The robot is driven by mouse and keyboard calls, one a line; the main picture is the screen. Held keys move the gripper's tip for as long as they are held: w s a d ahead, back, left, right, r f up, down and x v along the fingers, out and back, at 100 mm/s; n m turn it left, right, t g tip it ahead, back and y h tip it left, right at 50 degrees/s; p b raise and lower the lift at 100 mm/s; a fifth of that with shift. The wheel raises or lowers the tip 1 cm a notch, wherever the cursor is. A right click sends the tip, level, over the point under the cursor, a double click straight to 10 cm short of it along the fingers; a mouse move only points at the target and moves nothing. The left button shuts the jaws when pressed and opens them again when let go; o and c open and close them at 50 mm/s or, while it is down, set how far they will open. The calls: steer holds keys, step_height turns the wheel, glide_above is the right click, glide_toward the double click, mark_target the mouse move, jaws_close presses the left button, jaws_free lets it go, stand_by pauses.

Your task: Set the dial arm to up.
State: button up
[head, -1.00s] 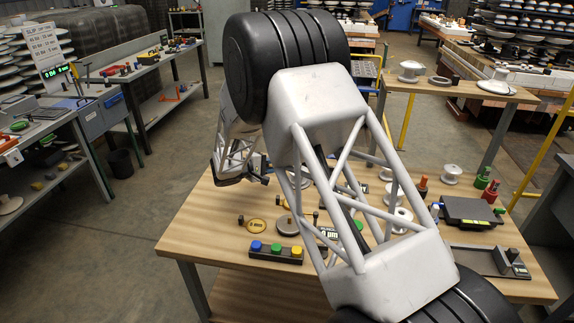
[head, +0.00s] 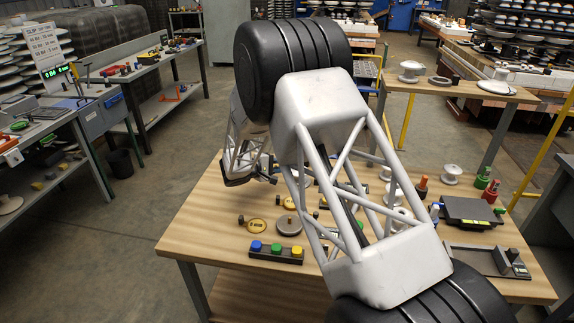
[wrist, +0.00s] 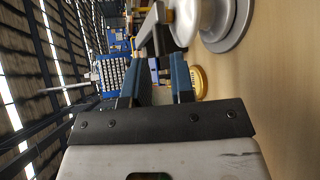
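My gripper (head: 252,179) is above the left back part of the wooden table in the head view. In the wrist view my gripper (wrist: 155,85) has its two blue-padded fingers apart, with a gap between them. A grey bent bar (wrist: 153,28) shows just beyond the fingertips; I cannot tell whether it is the dial arm or whether it touches a finger. A round grey disc with a small post (head: 288,225) lies on the table, below and right of my gripper in the head view. My arm hides part of the tabletop, so I cannot identify the dial with certainty.
White spools (head: 451,174) and a dark flat device (head: 472,212) stand at the right.

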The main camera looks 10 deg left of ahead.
steer(key=shift+x, duration=2)
jaws_close()
